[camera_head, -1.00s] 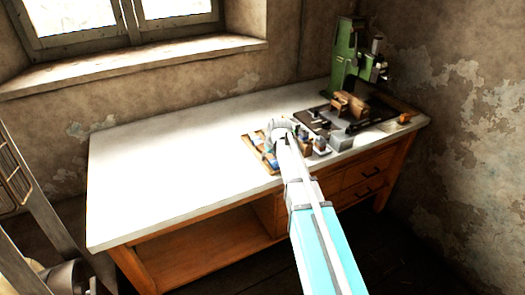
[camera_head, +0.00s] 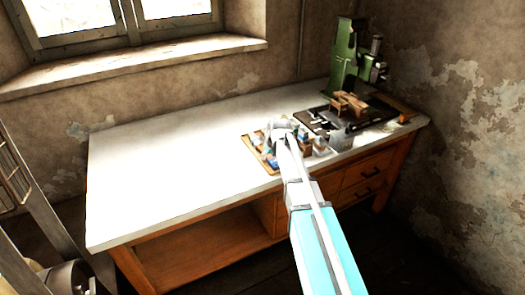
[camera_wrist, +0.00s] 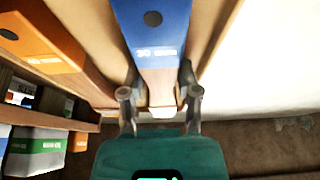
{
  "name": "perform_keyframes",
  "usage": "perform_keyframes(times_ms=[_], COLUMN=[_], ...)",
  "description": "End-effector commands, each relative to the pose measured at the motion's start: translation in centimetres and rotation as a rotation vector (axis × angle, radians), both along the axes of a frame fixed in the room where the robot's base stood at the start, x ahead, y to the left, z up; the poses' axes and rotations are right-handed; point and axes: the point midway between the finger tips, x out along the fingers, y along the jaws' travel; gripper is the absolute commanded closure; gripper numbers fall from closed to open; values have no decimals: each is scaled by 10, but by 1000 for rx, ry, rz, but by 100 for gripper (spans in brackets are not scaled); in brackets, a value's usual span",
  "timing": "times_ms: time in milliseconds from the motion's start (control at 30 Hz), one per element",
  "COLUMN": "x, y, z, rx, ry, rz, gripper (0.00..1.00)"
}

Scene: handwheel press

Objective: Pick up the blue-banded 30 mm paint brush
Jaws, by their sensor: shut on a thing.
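The blue-banded brush (camera_wrist: 155,40) is at the top middle of the wrist view, with "30" and smaller blurred print on its blue part. In the head view my gripper (camera_head: 282,130) is over the wooden tray (camera_head: 254,150) near the bench's front edge, and the arm hides most of the brush. I cannot tell whether the brush is clear of the tray.
An orange-banded item (camera_wrist: 40,40) lies to the left in the wrist view. A green press (camera_head: 345,60) stands at the bench's back right. The left of the white benchtop (camera_head: 165,160) is bare.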

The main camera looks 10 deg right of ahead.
Motion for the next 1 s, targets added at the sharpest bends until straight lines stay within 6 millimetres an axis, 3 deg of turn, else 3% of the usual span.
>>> perform_keyframes(times_ms=[467,833,1000], x=[0,0,-19], y=[0,0,-1], z=[9,41,61], rx=[0,0,0], ry=[0,0,0], rz=[0,0,-1], gripper=[100,100,100])
